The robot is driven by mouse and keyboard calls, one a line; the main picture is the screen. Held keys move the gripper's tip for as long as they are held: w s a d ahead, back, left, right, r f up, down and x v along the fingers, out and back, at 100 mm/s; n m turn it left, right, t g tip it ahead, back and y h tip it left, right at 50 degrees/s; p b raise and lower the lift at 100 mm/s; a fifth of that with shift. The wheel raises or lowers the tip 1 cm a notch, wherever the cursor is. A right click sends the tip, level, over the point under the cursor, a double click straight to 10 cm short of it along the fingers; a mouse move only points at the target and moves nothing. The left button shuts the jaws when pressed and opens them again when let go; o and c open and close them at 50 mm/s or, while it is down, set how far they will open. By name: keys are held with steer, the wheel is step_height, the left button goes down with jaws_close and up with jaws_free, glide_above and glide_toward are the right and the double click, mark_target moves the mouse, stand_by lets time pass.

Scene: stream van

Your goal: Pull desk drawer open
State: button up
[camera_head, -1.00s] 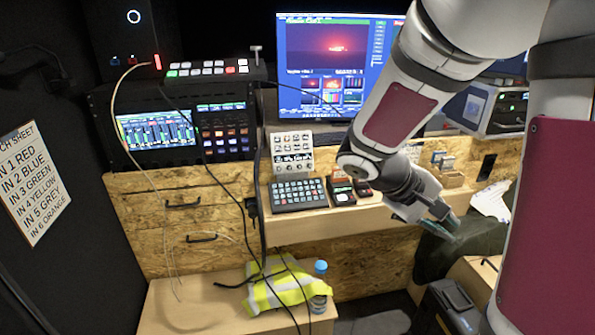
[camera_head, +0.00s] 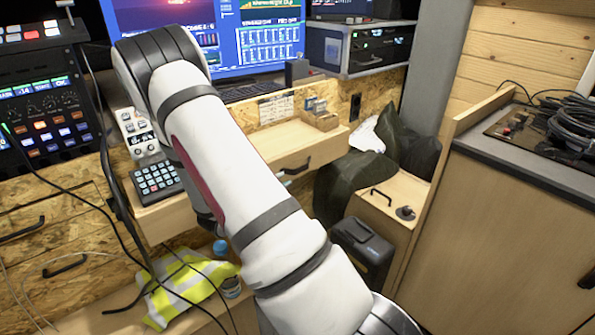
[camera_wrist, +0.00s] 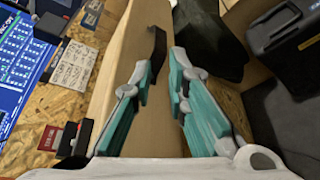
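The desk drawer (camera_head: 325,154) has a pale wooden front below the desktop, right of my arm in the head view. Its dark bar handle (camera_head: 297,168) shows at the arm's edge. In the wrist view, the handle (camera_wrist: 158,50) stands out from the pale wooden front (camera_wrist: 135,48). My gripper (camera_wrist: 160,62) is open, with its teal-padded fingers spread on both sides of the handle's near end. A gap shows between the handle and the right finger; contact with the left finger cannot be told. My forearm hides the gripper in the head view.
A dark cloth or bag (camera_head: 345,185) hangs beside the drawer on the right. A black case (camera_head: 362,250) stands on the floor below. A keypad (camera_head: 157,178) and card boxes (camera_head: 318,115) sit on the desk. A yellow vest (camera_head: 185,285) lies lower left.

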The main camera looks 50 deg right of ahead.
mark_target(301, 169)
steer(key=b+x, duration=0.1)
steer(key=x, duration=1.1)
steer(key=shift+d+f, duration=0.15)
steer(key=shift+d, duration=0.25)
jaws_close()
steer(key=shift+s, duration=0.15)
